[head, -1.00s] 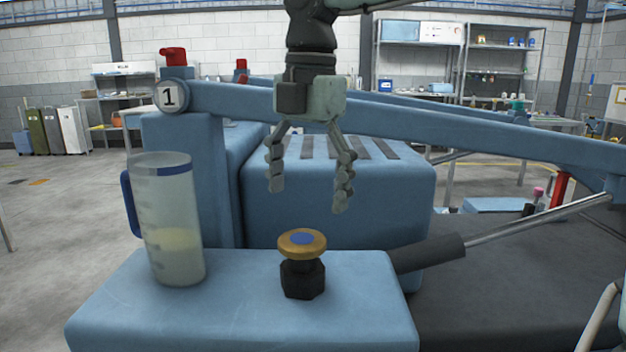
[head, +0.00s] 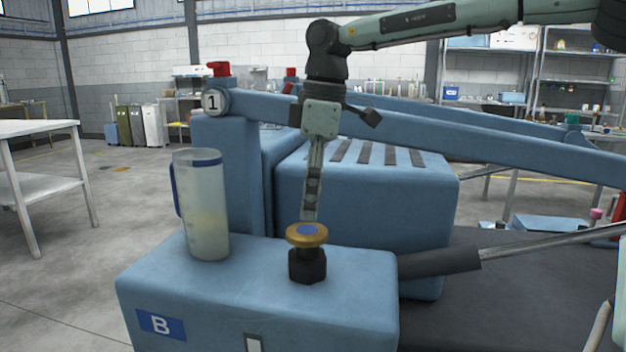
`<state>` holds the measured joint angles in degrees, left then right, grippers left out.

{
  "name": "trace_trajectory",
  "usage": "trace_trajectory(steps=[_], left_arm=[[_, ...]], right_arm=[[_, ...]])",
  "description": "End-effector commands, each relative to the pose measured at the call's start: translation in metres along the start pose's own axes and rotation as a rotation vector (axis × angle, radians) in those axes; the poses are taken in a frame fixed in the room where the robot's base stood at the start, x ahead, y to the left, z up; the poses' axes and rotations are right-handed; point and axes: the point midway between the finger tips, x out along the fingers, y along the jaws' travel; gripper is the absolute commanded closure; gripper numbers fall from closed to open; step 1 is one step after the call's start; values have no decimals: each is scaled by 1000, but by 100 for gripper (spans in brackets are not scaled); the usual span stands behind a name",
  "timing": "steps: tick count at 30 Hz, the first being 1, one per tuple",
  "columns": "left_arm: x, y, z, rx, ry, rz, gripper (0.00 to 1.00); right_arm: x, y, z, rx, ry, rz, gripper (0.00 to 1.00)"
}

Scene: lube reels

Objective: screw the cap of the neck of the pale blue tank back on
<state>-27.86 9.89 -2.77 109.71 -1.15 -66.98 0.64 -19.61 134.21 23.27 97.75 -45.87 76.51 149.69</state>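The pale blue tank (head: 230,300) stands in the foreground with a "B" label on its front. A black neck (head: 307,266) rises from its top. The brass-coloured cap (head: 307,234) with a blue centre sits on top of the neck and looks level; I cannot tell how tightly it is seated. My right gripper (head: 310,215) points down directly over the cap, its fingers seen edge-on in one line. The fingertips reach the cap's upper rim in the picture; contact and finger opening are unclear. My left gripper is not in view.
A clear jug (head: 208,210) with yellowish liquid and a blue handle stands on the tank's left part. A larger blue block (head: 360,205) and a long blue beam (head: 430,137) lie behind. A dark cylinder with a rod (head: 440,263) runs right of the tank.

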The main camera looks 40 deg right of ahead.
Motion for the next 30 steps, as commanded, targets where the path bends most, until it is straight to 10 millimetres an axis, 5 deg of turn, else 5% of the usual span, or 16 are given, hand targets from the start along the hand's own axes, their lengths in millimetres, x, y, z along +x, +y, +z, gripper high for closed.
trace_trajectory(steps=[9,20,30], left_arm=[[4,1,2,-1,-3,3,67],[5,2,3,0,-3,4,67],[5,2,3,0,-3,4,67]], right_arm=[[41,0,0,-2,-1,-1,15],[46,0,0,-2,0,1,15],[46,0,0,-2,0,1,56]])
